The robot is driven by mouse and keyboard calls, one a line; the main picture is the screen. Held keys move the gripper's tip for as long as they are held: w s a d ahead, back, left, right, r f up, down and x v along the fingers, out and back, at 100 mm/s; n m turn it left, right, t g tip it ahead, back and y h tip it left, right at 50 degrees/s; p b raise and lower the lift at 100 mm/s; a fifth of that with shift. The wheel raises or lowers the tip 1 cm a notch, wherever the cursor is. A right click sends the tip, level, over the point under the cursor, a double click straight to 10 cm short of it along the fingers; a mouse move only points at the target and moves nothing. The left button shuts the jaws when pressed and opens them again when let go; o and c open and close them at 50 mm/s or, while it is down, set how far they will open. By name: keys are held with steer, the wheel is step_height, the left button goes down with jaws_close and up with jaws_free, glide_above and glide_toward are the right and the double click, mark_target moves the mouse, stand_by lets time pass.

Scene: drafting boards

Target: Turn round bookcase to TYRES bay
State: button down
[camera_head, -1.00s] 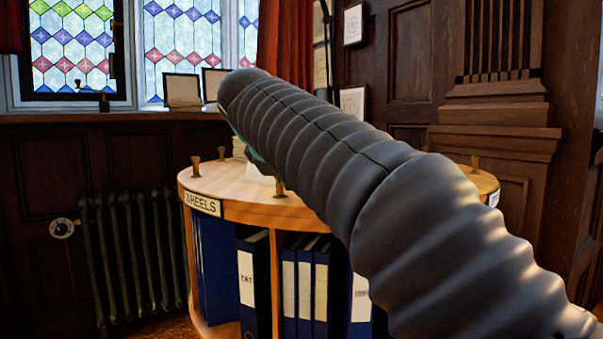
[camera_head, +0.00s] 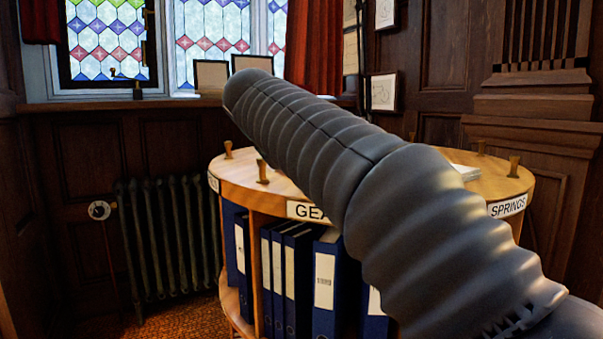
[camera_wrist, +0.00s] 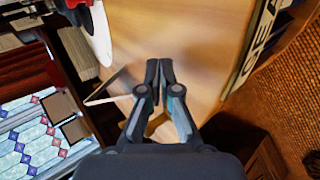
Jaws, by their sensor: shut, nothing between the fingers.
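The round bookcase (camera_head: 236,172) stands in front of me, with a wooden top, upright pegs near its rim and blue binders below. A SPRINGS label (camera_head: 507,206) is at the right, and a label (camera_head: 213,182) at the left edge is too oblique to read. No TYRES label shows. My gripper is hidden behind my arm in the head view. In the wrist view my gripper (camera_wrist: 159,68) is shut and empty over the wooden top (camera_wrist: 205,40). Whether it touches a peg, I cannot tell.
Pegs (camera_head: 262,172) stand along the near left rim and another peg (camera_head: 515,166) at the right. A radiator (camera_head: 170,235) is at the left wall. Picture frames (camera_head: 211,76) stand on the window sill. Dark wood panelling closes the right side. Carpet shows at lower left.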

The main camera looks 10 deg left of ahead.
steer(key=shift+s+d+r+p, duration=0.3)
steer(key=shift+d+r+p, duration=0.05)
steer(key=shift+d+r, duration=0.2)
step_height(320, 180, up, 8)
steer(key=shift+p, duration=0.3)
stand_by(0.4)
